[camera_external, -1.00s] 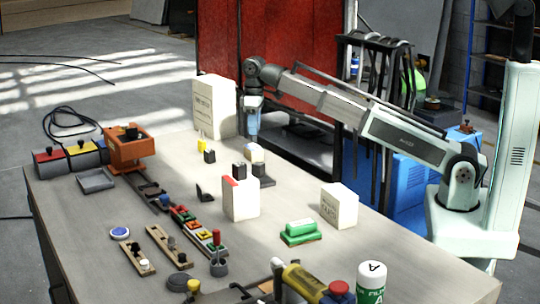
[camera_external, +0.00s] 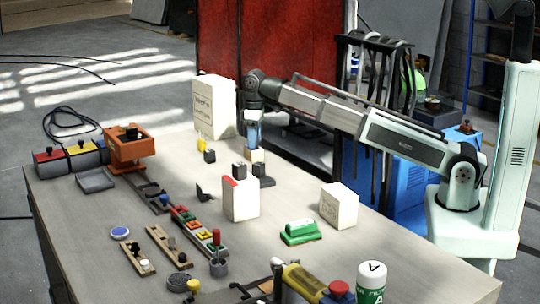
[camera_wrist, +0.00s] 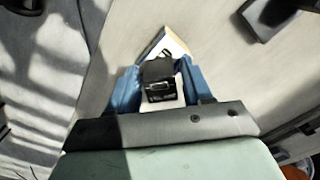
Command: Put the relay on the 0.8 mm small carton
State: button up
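My gripper (camera_external: 253,146) points down over a small pale carton (camera_external: 256,155) towards the back of the bench. In the wrist view its blue fingers (camera_wrist: 162,90) are shut on the sides of a black block, which looks like the relay (camera_wrist: 157,71). A pale carton corner (camera_wrist: 168,41) shows beyond and below the block. In the external view the block is hidden at the fingertips. Whether it touches the carton I cannot tell. The carton's print is too small to read.
Black blocks (camera_external: 239,170) stand in front of the small carton. A tall white carton (camera_external: 214,107) is at the left, a red-marked carton (camera_external: 240,198) in front, and another white carton (camera_external: 338,206) at the right.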

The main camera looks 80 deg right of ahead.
jog(key=shift+o, duration=1)
jog(key=shift+r, duration=3.9)
